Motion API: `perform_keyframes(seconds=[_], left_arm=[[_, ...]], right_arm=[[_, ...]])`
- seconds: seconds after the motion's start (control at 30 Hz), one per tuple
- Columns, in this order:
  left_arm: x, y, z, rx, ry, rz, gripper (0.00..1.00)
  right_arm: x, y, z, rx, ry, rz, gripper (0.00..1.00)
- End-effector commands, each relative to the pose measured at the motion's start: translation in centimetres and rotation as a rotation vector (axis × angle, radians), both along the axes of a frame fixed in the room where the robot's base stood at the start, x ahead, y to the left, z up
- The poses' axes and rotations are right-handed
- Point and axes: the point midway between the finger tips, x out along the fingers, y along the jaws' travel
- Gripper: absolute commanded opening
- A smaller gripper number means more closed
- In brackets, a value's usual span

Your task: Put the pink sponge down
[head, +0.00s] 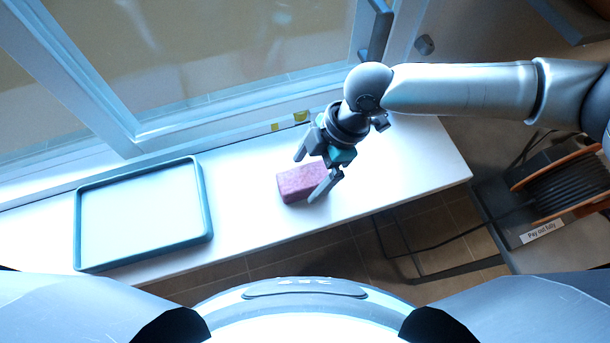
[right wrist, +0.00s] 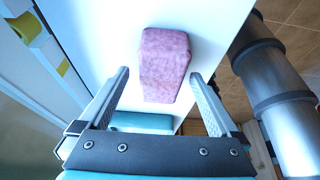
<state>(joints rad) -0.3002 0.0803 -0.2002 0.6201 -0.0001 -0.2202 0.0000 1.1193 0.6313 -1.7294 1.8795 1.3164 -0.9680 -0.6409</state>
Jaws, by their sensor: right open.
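The pink sponge (head: 297,184) lies on the white sill-like surface, right of its middle in the head view. In the right wrist view the sponge (right wrist: 164,64) shows ahead of the fingers, with white surface around it. My right gripper (head: 318,177) is open, its fingers apart on either side of the sponge's near end. In the right wrist view the open fingers (right wrist: 160,82) show a gap to the sponge on both sides. My left gripper is not in view.
A tray with a teal rim (head: 208,200) lies empty at the left of the white surface (head: 245,215). A window frame (head: 225,125) runs along the back. A cable reel (head: 565,185) stands at the right, beyond the surface's end. White surface is free between tray and sponge.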

Motion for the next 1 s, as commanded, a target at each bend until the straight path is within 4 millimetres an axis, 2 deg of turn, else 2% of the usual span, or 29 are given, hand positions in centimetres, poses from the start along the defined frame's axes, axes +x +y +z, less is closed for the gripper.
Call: perform_keyframes(seconds=[0.1, 0.3, 0.5, 0.7, 1.0], left_arm=[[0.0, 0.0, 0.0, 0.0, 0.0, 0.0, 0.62], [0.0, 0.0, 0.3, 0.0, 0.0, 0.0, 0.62], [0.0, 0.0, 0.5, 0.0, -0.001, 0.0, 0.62], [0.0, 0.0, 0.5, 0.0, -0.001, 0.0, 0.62], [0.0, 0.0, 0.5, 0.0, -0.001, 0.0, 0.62]], right_arm=[[0.0, -1.6, 2.6, 0.001, -0.002, -0.004, 0.98], [0.5, -3.3, 7.2, 0.001, -0.004, -0.002, 0.98], [0.9, -4.6, 10.4, 0.0, -0.002, -0.002, 0.98], [1.0, -5.2, 11.8, -0.001, 0.0, 0.001, 0.98], [1.0, -5.2, 11.9, 0.0, 0.001, 0.0, 0.98]])
